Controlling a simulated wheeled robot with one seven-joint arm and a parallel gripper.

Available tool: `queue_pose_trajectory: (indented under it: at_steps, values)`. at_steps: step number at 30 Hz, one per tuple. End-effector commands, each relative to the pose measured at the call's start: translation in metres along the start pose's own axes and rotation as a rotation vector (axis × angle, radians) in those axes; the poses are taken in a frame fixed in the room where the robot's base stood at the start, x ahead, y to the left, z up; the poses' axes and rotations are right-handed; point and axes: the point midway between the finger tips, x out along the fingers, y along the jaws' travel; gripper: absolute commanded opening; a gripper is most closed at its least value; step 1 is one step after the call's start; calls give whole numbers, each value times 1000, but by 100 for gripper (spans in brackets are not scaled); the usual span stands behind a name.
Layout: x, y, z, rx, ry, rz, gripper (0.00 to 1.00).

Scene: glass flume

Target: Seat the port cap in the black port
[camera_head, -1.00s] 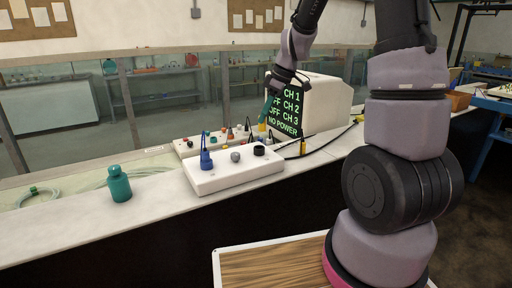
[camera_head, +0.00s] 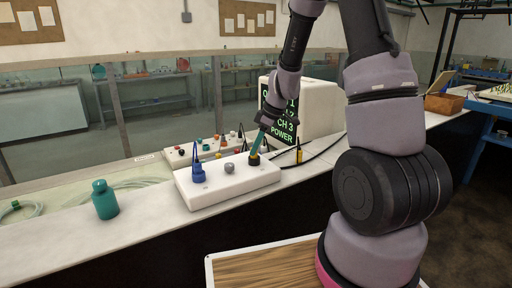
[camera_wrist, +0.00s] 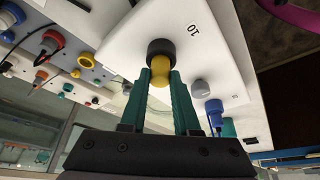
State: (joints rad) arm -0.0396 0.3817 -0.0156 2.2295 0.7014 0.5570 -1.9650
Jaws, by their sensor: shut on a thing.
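The yellow port cap (camera_wrist: 160,78) is between the green fingertips of my gripper (camera_wrist: 160,84), which is shut on it. The cap lies at the mouth of the black port (camera_wrist: 160,48) in the wrist view, overlapping its ring; how deep it sits I cannot tell. In the head view my gripper (camera_head: 257,147) points down, tilted, onto the black port (camera_head: 254,161) at the right end of the white block (camera_head: 230,184). The cap is mostly hidden there by the fingers.
A grey port (camera_head: 229,168) and a blue connector (camera_head: 198,173) with a cable stand on the same block. Behind are a second panel with coloured fittings (camera_head: 205,148) and a display box (camera_head: 310,105). A teal bottle (camera_head: 105,200) stands at left on the bench.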

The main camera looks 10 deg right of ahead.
Motion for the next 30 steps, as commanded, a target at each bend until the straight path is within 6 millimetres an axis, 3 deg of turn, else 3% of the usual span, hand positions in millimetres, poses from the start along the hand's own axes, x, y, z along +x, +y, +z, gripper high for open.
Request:
queue_pose_trajectory:
  at_steps: [11,12,13,14,25,30]
  values:
    - [4,0,2,1,1,0,0]
    - [3,0,1,1,1,0,45]
    - [3,0,1,1,1,1,56]
    - [3,0,1,1,1,0,60]
    - [0,0,0,-1,1,2,60]
    - [-26,1,0,-1,3,5,60]
